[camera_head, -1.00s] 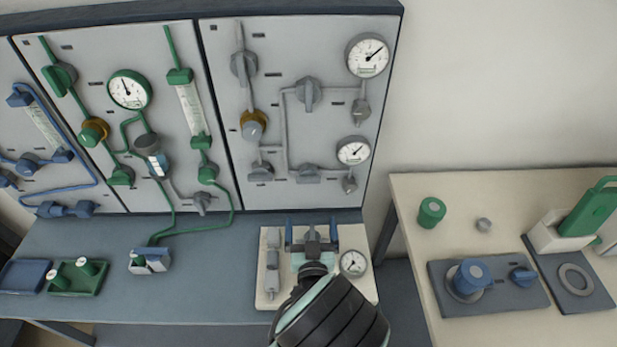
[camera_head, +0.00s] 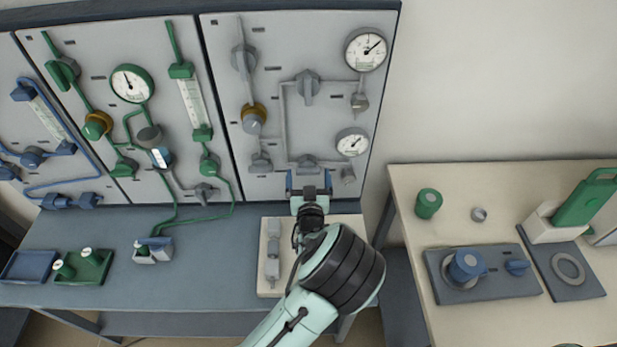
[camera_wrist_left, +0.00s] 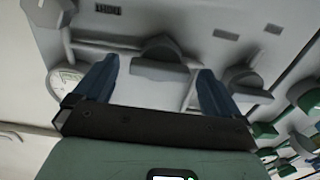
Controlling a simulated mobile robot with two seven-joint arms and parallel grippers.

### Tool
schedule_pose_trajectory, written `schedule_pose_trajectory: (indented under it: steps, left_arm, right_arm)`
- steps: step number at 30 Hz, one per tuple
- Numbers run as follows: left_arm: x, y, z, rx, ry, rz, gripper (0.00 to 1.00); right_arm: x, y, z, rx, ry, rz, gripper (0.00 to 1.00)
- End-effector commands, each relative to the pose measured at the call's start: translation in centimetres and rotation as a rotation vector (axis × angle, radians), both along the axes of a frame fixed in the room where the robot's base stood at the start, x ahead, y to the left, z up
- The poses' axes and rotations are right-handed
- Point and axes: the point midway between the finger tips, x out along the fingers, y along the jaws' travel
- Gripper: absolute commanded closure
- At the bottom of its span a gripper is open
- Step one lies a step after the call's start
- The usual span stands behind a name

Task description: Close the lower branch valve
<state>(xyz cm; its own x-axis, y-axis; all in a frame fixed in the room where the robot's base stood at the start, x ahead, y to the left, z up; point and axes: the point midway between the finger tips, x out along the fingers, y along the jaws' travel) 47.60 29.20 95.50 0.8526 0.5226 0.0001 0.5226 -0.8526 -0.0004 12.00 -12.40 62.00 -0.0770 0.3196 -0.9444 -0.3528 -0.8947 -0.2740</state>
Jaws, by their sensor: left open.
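The lower branch valve (camera_head: 307,164) is a grey knob low on the right-hand grey panel, to the left of the lower gauge (camera_head: 352,142). My left gripper (camera_head: 308,178) is open and empty, its blue fingers pointing at the panel just below this valve. In the left wrist view the grey valve knob (camera_wrist_left: 160,62) lies ahead, between the two spread fingers (camera_wrist_left: 150,88). I cannot tell whether the fingers touch it. My right gripper is not in view.
Another grey valve (camera_head: 260,162) sits left of the lower branch valve, and the upper branch valve (camera_head: 308,87) is above. A pale block with grey fittings (camera_head: 272,255) stands on the bench under my left arm. A beige table (camera_head: 520,185) with instruments is at the right.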

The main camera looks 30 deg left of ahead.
Motion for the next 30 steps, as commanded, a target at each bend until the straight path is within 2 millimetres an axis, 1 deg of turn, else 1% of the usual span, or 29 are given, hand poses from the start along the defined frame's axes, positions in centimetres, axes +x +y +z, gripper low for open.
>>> schedule_pose_trajectory:
  steps: [4, 5, 6, 8, 9, 10, 16, 20, 26, 30]
  left_arm:
    - [0.0, 0.0, 0.0, 0.000, 0.000, 0.000, 0.02]
    - [0.0, 0.0, 0.0, 0.000, 0.000, 0.000, 0.05]
    - [0.0, 0.0, 0.0, 0.000, 0.000, 0.000, 0.18]
    - [0.0, 0.0, 0.0, 0.000, 0.000, 0.000, 0.38]
    - [0.0, 0.0, 0.0, 0.000, 0.000, 0.000, 0.51]
    - [0.0, 0.0, 0.0, 0.000, 0.000, 0.000, 0.58]
    - [0.0, 0.0, 0.0, -0.006, -0.004, 0.000, 0.58]
    - [-0.1, 0.0, -0.1, -0.031, -0.018, 0.001, 0.58]
    - [-0.1, 0.1, -0.3, -0.119, -0.074, 0.002, 0.58]
    - [-0.1, 0.1, -0.3, -0.215, -0.134, 0.002, 0.58]
  right_arm:
    - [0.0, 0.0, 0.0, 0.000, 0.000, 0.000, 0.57]
    - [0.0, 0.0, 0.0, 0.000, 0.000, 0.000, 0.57]
    - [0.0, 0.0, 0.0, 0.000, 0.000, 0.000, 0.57]
    - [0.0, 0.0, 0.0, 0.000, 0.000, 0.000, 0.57]
    - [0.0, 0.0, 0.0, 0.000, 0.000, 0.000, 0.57]
    - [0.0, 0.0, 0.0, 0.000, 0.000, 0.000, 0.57]
    - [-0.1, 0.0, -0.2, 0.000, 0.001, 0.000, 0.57]
    - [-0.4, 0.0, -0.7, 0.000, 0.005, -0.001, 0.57]
    - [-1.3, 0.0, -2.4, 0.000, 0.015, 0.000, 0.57]
    - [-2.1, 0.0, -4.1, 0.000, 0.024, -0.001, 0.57]
